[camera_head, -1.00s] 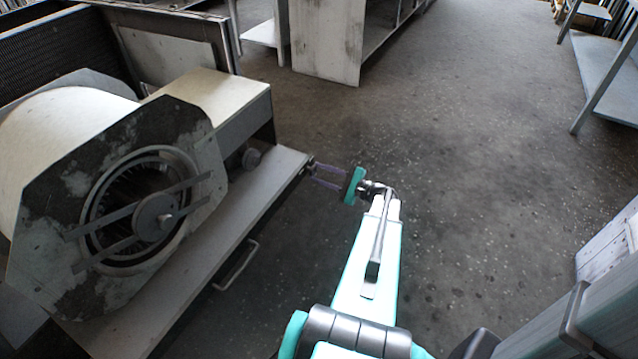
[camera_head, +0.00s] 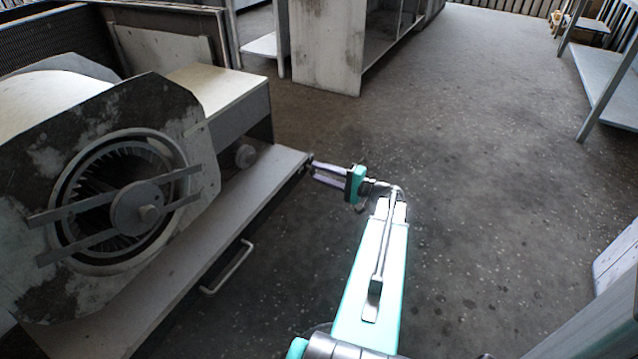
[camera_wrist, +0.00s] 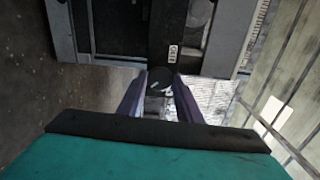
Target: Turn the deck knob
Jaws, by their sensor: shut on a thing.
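The deck knob is a small dark round part (camera_wrist: 160,77) between my fingertips in the wrist view. In the head view it is at the right end of the deck (camera_head: 215,245), mostly hidden by the fingers. My gripper (camera_head: 312,167) reaches it from the right, with purple fingers and a teal palm. The fingers also show in the wrist view (camera_wrist: 160,85), closed on the knob's sides. The knob's turn angle cannot be read.
The blower housing (camera_head: 175,105) with its round inlet stands on the deck at the left. A bar handle (camera_head: 230,268) sticks out from the deck's front. A grey cabinet (camera_head: 325,45) stands behind. The floor (camera_head: 480,180) right of my arm is clear.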

